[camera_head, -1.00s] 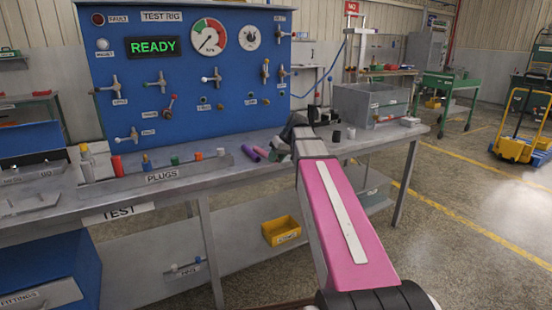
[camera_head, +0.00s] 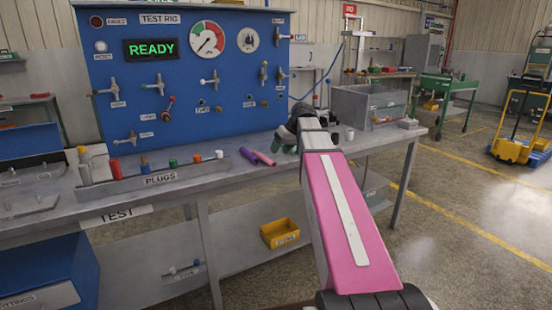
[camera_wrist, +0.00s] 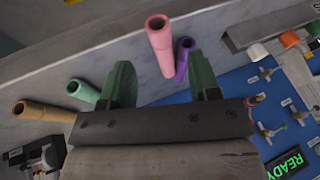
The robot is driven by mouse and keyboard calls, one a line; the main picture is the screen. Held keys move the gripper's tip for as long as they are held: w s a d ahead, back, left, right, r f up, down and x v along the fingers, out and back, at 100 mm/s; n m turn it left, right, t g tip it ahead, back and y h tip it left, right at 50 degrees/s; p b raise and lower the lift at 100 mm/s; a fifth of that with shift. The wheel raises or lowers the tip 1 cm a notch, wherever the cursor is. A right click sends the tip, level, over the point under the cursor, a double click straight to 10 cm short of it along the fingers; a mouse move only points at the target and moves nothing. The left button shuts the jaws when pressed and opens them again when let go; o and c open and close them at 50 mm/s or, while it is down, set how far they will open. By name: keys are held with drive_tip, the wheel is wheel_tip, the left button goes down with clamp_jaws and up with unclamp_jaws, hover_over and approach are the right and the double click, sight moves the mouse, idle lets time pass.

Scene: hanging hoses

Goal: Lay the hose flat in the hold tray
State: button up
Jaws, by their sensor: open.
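In the wrist view the pink hose (camera_wrist: 160,47) lies beyond the gap between the green fingers of my open gripper (camera_wrist: 163,68). The purple hose (camera_wrist: 183,58) is by the right finger. A green hose (camera_wrist: 83,91) and a tan hose (camera_wrist: 43,111) are to the left. Nothing is between the jaws. I cannot make out which container is the hold tray; the labels are unclear.
The blue test rig (camera_head: 185,75) with valves and gauges stands behind the bench and reads READY. The plug rack (camera_head: 160,180) runs along the bench. A grey box (camera_head: 370,105) stands at the right end. A yellow bin (camera_head: 280,233) sits on the lower shelf.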

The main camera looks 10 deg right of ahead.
drive_tip(key=v, duration=0.6)
drive_tip(key=s+a+f+m+h, duration=0.1)
drive_tip(key=s+f, duration=0.5)
drive_tip(key=f, duration=0.6)
drive_tip(key=s+a+f+m+g+h, duration=0.1)
drive_tip(key=s+f, duration=0.5)
drive_tip(key=f, duration=0.7)
drive_tip(key=s+a+f+m+g+h, duration=0.1)
drive_tip(key=s+f, duration=0.5)
drive_tip(key=f, duration=0.7)
drive_tip(key=shift+s+a+f+m+h, duration=0.15)
drive_tip(key=shift+s+a+m+h, duration=0.05)
drive_tip(key=shift+a+m+h, duration=0.7)
drive_tip(key=shift+s+a+f+g, duration=0.1)
drive_tip(key=shift+s+f+g, duration=0.1)
drive_tip(key=shift+f+g, duration=0.1)
drive_tip(key=c, duration=0.4)
drive_tip(key=shift+o, duration=0.2)
